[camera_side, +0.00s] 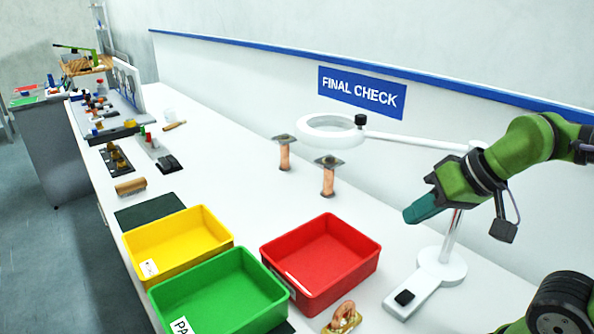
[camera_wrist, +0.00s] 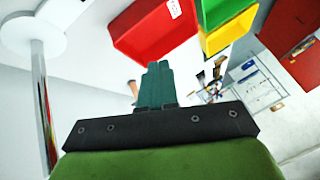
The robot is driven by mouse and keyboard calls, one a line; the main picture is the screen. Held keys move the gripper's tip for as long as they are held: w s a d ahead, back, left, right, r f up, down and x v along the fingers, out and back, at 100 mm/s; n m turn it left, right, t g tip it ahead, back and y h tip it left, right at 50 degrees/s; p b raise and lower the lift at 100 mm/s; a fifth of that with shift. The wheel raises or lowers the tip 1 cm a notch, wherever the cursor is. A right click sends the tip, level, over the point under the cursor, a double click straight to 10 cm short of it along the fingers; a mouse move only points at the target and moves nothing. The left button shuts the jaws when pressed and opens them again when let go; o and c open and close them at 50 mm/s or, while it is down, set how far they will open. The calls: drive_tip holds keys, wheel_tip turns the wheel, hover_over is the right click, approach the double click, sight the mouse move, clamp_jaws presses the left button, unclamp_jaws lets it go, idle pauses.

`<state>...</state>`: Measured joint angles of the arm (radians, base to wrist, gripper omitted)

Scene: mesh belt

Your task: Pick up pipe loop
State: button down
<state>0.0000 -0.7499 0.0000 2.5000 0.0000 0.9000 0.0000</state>
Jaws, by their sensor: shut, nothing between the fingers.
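A copper loop-shaped piece (camera_side: 343,318), which looks like the pipe loop, lies on the white bench at the bottom edge of the side view, in front of the red bin. Its lower part is close to the frame edge. My gripper (camera_side: 410,217) has teal fingers and hangs in the air above the bench, right of the red bin and well apart from the loop. The fingers (camera_wrist: 154,68) are together and empty in the wrist view. I cannot make out the loop in the wrist view.
Red (camera_side: 322,262), green (camera_side: 215,290) and yellow (camera_side: 178,240) bins stand on the bench. A magnifier lamp (camera_side: 452,265) stands close to my gripper, its arm reaching left. Two copper pieces with square tops (camera_side: 284,152) (camera_side: 328,178) stand behind the red bin.

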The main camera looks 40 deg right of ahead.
drive_tip(key=c, duration=1.8)
unclamp_jaws()
drive_tip(key=o, duration=0.8)
drive_tip(key=shift+f, duration=0.1)
drive_tip(key=n+g+h, duration=0.1)
drive_tip(key=n+g, duration=0.7)
drive_tip(key=n, duration=0.8)
hover_over(345, 305)
drive_tip(key=w, duration=0.3)
wheel_tip(345, 305, down, 6)
drive_tip(key=r+n+g+h, duration=0.1)
drive_tip(key=n, duration=0.5)
drive_tip(key=s+f, duration=0.1)
drive_tip(key=f, duration=0.4)
drive_tip(key=s+f, duration=0.1)
drive_tip(key=f, duration=0.4)
drive_tip(key=s+f, duration=0.1)
drive_tip(key=f, duration=0.5)
